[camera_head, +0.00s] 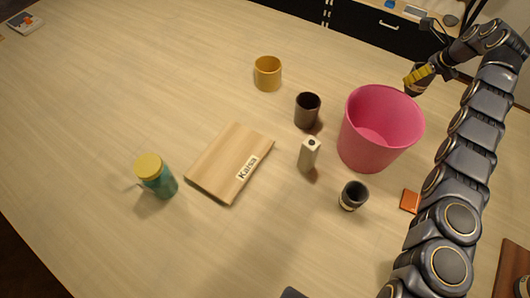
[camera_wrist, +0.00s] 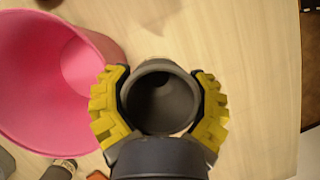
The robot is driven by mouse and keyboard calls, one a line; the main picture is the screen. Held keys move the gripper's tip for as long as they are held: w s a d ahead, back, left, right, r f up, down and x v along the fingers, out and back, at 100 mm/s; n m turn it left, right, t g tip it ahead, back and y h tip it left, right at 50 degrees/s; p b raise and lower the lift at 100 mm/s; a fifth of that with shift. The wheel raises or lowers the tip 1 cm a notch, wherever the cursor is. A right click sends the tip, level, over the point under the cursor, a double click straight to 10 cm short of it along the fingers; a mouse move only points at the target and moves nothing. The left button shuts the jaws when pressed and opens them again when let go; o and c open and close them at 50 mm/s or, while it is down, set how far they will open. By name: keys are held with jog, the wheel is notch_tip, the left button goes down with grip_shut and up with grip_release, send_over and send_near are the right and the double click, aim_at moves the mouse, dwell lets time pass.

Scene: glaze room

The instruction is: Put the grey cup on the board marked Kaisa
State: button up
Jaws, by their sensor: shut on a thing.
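My gripper (camera_head: 420,74) is at the upper right in the head view, beyond the pink bucket. Its yellow fingers (camera_wrist: 159,105) are shut on a grey cup (camera_wrist: 160,88), one finger on each side. The wrist view looks down into the cup, which appears empty. In the head view the cup (camera_head: 414,89) is partly hidden by the fingers. The light wooden board (camera_head: 225,155) with a label reading Kaisa lies left of centre on the table, and its top is bare. My gripper is far to the right of the board.
The pink bucket (camera_head: 355,140) stands between my gripper and the board. A dark cup (camera_head: 307,112), a white bottle-like block (camera_head: 309,154) and a small dark banded cup (camera_head: 352,196) stand nearby. A yellow mug (camera_head: 267,75), a teal jar (camera_head: 157,178) and an orange piece (camera_head: 410,201) are around.

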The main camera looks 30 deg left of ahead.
jog(key=shift+s+a+r, duration=0.1)
jog(key=shift+a+r, duration=0.05)
jog(key=shift+a, duration=0.35)
jog(key=shift+a+r, duration=0.25)
jog(key=shift+a, duration=0.1)
jog(key=a+r, duration=0.1)
jog(key=a, duration=0.4)
jog(key=shift+s+a+r, duration=0.2)
jog(key=shift+s+a, duration=0.2)
jog(key=shift+a+r, duration=0.1)
jog(key=shift+a, duration=0.15)
jog(key=shift+s+a+n, duration=0.35)
jog(key=shift+a+n, duration=0.05)
jog(key=shift+a, duration=0.1)
